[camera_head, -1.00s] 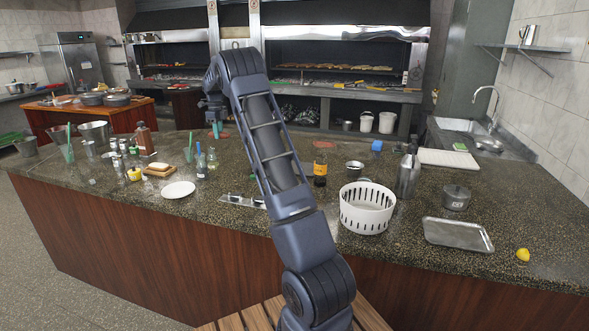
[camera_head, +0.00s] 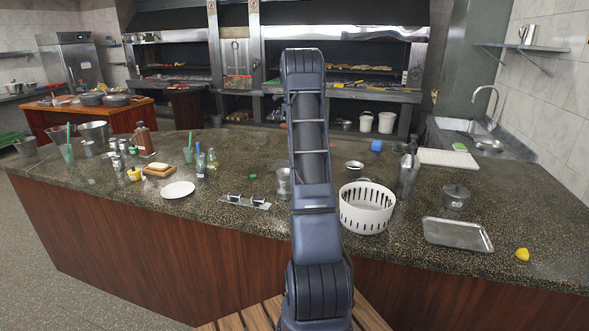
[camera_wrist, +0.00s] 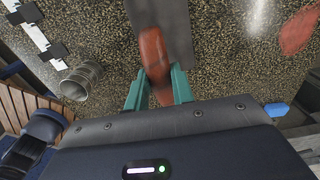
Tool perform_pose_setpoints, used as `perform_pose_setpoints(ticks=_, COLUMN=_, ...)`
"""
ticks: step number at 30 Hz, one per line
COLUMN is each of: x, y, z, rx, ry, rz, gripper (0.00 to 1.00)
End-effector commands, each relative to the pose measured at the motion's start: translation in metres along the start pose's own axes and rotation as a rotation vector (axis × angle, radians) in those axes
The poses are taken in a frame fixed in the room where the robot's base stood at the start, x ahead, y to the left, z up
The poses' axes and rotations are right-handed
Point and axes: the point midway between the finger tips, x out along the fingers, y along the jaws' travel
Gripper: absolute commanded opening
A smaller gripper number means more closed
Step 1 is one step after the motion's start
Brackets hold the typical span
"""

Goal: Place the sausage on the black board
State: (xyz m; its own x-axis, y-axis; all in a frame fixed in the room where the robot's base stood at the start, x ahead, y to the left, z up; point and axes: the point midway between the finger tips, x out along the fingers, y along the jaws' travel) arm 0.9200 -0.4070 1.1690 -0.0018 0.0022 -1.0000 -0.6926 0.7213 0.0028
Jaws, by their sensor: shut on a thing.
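The sausage (camera_wrist: 152,48) is reddish brown and shows in the wrist view between the teal fingers of my gripper (camera_wrist: 158,77), which is shut on it. It points away from the gripper, lengthwise in the picture. The black board (camera_wrist: 172,18) is a dark flat strip at the top of the wrist view. The sausage's far end overlaps the board's near part in the picture; I cannot tell how high it is above it. In the head view my arm hides the gripper, the sausage and the board.
A metal cup (camera_wrist: 80,82) stands left of the gripper. A flat reddish piece (camera_wrist: 299,30) lies on the speckled counter at the right. In the head view a white slotted basket (camera_head: 366,212) stands right of my arm, and a white plate (camera_head: 178,190) lies to the left.

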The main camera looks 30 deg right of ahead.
Motion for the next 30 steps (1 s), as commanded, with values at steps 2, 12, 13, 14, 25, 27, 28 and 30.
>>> perform_pose_setpoints(ticks=2, x=0.0, y=-0.004, z=-0.009, rx=0.003, ry=-0.001, rz=0.0, gripper=0.01)
perform_pose_setpoints(ticks=12, x=0.044, y=-0.007, z=-0.017, rx=0.006, ry=0.0, rz=0.003, gripper=0.01)
perform_pose_setpoints(ticks=13, x=0.051, y=-0.007, z=-0.017, rx=0.006, ry=0.0, rz=0.003, gripper=0.01)
perform_pose_setpoints(ticks=14, x=0.058, y=-0.007, z=-0.018, rx=0.007, ry=0.0, rz=0.002, gripper=0.01)
perform_pose_setpoints(ticks=25, x=0.135, y=-0.008, z=-0.017, rx=0.007, ry=0.0, rz=0.001, gripper=0.01)
perform_pose_setpoints(ticks=27, x=0.144, y=-0.007, z=-0.017, rx=0.007, ry=-0.001, rz=0.001, gripper=0.01)
perform_pose_setpoints(ticks=28, x=0.148, y=-0.007, z=-0.017, rx=0.006, ry=-0.001, rz=0.001, gripper=0.01)
perform_pose_setpoints(ticks=30, x=0.154, y=-0.008, z=-0.016, rx=0.005, ry=0.0, rz=0.0, gripper=0.01)
